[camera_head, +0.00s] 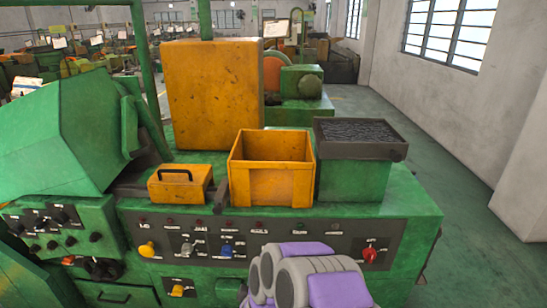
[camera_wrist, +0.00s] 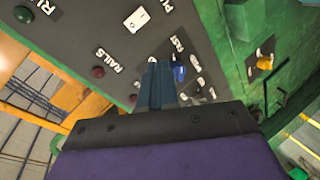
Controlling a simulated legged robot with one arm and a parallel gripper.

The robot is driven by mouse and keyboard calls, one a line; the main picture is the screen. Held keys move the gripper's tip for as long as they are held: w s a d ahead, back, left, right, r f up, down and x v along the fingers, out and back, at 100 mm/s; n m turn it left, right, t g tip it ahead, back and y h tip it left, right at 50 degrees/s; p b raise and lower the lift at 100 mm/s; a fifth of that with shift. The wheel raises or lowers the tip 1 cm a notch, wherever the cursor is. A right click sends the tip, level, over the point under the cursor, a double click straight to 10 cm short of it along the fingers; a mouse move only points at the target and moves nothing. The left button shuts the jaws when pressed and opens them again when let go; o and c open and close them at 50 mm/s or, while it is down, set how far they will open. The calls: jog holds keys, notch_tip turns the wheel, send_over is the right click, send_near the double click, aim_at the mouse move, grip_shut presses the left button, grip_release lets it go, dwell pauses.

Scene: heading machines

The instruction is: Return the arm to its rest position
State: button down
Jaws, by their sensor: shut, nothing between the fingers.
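My gripper (camera_wrist: 160,66) is shut and empty in the wrist view, its two dark blue-grey fingers side by side. It points at the machine's dark control panel (camera_wrist: 105,45), which looks tilted there; I cannot tell the gap between fingertips and panel. A blue knob (camera_wrist: 180,73) shows just right of the fingertips. In the head view my purple and grey arm (camera_head: 305,275) is folded low at the bottom centre, in front of the panel (camera_head: 320,240). The fingers cannot be made out in that view.
The green machine carries an open orange bin (camera_head: 272,188), a small orange box with a handle (camera_head: 180,186) and a dark tray of small dark pieces (camera_head: 360,132). A red knob (camera_head: 370,256) is right of my arm; a yellow knob (camera_head: 147,249) is left. Green floor (camera_head: 455,180) is clear at right.

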jog(key=s+d+r+m+g+y, duration=0.2)
jog(key=s+d+r+m+g, duration=0.25)
jog(key=s+r+g, duration=0.4)
jog(key=s+d+r+m+g+h, duration=0.1)
jog(key=s+d, duration=0.4)
jog(key=s, duration=0.5)
jog(key=s+d+r+m+g+h+b, duration=0.1)
jog(key=s+d+r+m+g, duration=0.2)
jog(key=s, duration=0.8)
jog(key=s+d+r+m+g+h, duration=0.1)
jog(key=s+d+r+m+g, duration=0.2)
jog(key=s+d+r+m, duration=0.2)
jog(key=s+d, duration=0.3)
jog(key=s, duration=0.3)
jog(key=shift+b, duration=0.4)
jog(key=shift+a, duration=0.1)
